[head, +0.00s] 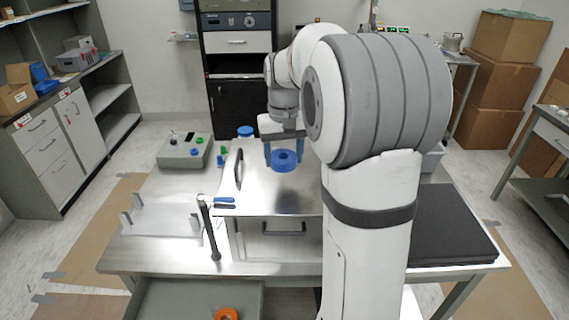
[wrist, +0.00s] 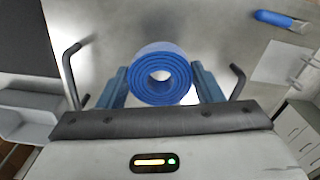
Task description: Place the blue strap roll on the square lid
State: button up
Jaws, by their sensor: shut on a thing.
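The blue strap roll (head: 285,166) is held between the two fingers of my gripper (head: 284,152), with its round hole showing. In the wrist view the roll (wrist: 140,88) sits between the blue-grey fingers of my gripper (wrist: 161,82), with a finger on each side. The square lid (head: 285,200) is the shiny metal top of a box on the bench, with a dark handle at its left edge. The roll appears above the lid, with a gap that I cannot judge exactly. My arm hides the lid's right part in the head view.
A dark post (head: 210,230) and a blue-handled tool (head: 226,200) are at the lid's left front. A grey control box (head: 185,152) with green buttons stands at left. A blue round thing (head: 245,131) is behind. A black mat (head: 452,225) lies right.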

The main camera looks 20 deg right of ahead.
aim_at(284, 185)
notch_tip(284, 185, down, 2)
jog(key=shift+w+f, duration=0.1)
jog(key=shift+f+p, duration=0.35)
jog(key=shift+f, duration=1.55)
jog(key=shift+f, duration=0.15)
jog(key=o, duration=1.1)
jog(key=shift+c, duration=0.2)
